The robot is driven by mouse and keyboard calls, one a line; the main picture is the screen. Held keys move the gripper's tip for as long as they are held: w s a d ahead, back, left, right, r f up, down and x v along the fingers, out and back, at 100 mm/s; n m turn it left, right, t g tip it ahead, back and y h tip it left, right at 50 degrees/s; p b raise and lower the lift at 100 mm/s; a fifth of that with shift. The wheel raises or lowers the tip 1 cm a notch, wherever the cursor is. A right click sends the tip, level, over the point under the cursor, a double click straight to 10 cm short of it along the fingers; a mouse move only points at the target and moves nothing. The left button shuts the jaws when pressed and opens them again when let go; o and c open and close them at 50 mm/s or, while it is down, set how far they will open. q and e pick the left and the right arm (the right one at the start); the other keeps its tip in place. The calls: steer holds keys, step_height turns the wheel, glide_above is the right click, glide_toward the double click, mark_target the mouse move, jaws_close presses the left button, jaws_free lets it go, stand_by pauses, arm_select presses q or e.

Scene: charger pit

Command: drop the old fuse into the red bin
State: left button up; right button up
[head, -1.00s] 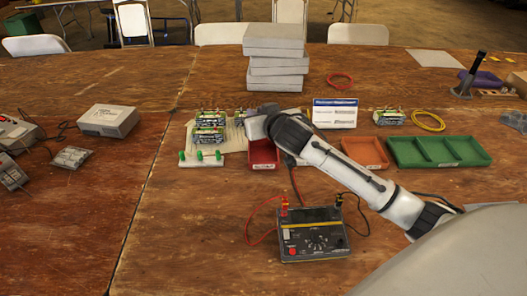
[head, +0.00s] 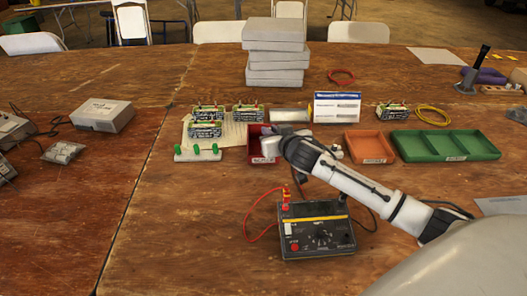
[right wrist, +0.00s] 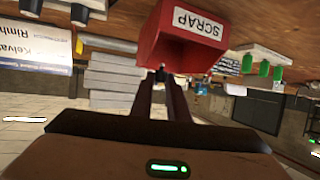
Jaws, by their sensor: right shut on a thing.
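The red bin (head: 254,157), labelled SCRAP, stands on the table behind the meter. It also shows upside down in the right wrist view (right wrist: 172,42). My right gripper (head: 268,146) is at the bin's right part in the head view and covers some of it. In the right wrist view, the two dark fingers (right wrist: 161,85) are close together and point toward the bin. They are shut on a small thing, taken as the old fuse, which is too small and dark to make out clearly. My left gripper is not in view.
An orange tray (head: 366,148) and a green divided tray (head: 445,146) stand to the right. Several fuse-like blocks (head: 205,129) and a white rack with green pegs (head: 198,154) stand to the left. A black meter (head: 316,231) with leads lies in front.

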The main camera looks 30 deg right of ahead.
steer(key=o, duration=0.9)
steer(key=shift+f, duration=0.1)
steer(key=v, duration=1)
steer(key=shift+s+a+p, duration=0.1)
steer(key=shift+s+p, duration=0.1)
steer(key=shift+p, duration=0.1)
